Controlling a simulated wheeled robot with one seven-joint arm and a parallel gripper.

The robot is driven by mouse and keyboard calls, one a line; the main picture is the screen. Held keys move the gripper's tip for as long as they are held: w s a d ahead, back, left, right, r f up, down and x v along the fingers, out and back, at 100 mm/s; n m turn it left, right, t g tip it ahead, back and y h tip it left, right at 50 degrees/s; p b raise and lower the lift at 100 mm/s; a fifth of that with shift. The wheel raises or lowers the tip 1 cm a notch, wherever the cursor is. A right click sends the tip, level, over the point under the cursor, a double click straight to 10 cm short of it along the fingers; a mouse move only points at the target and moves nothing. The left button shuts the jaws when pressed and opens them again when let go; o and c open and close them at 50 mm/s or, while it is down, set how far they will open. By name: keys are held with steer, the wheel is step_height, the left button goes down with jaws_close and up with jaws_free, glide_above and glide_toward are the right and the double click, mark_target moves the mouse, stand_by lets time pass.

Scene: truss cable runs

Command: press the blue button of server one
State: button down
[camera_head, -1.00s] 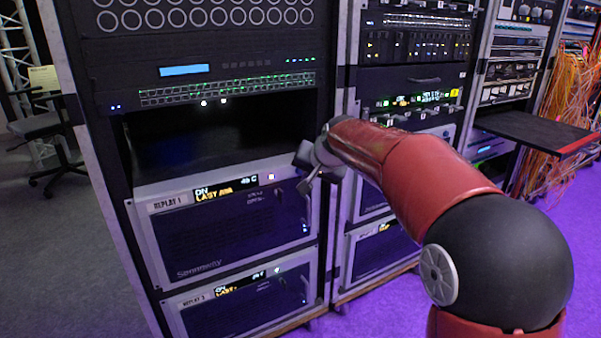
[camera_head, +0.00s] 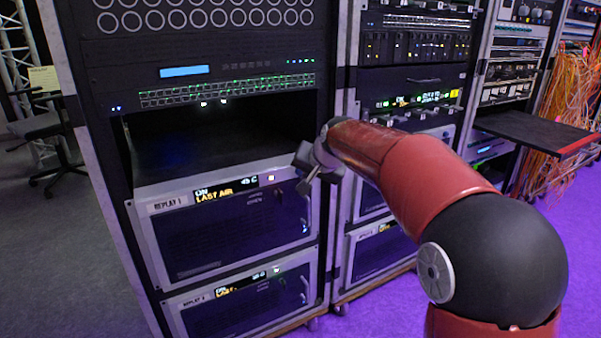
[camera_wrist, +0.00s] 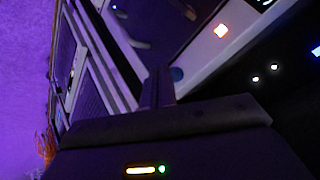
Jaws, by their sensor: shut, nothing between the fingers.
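Server one is the unit labelled REPLAY 1 (camera_head: 225,238), with a lit yellow display and a dark front in a silver frame. My gripper (camera_head: 304,188) is at its upper right corner, shut and empty. In the wrist view the closed fingers (camera_wrist: 159,84) point at the silver frame of a unit.
An open dark bay (camera_head: 220,140) lies above server one. Another rack stands to the right, behind my arm. A black shelf (camera_head: 535,132) juts out at the far right.

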steer(key=shift+w+a, duration=0.15)
steer(key=shift+w, duration=0.05)
steer(key=shift+w+a+p, duration=0.25)
steer(key=shift+w+p, duration=0.1)
steer(key=shift+p, duration=0.1)
stand_by(0.6)
steer(key=shift+s+d, duration=0.1)
steer(key=shift+s+d+b, duration=0.4)
steer(key=shift+s+b, duration=0.15)
steer(key=shift+s, duration=0.05)
steer(key=shift+s+d+b, duration=0.7)
steer(key=shift+s+b, duration=0.1)
steer(key=shift+s, duration=0.25)
steer(key=shift+s+d+b, duration=0.7)
steer(key=shift+s+b, duration=0.05)
steer(key=shift+s, duration=0.3)
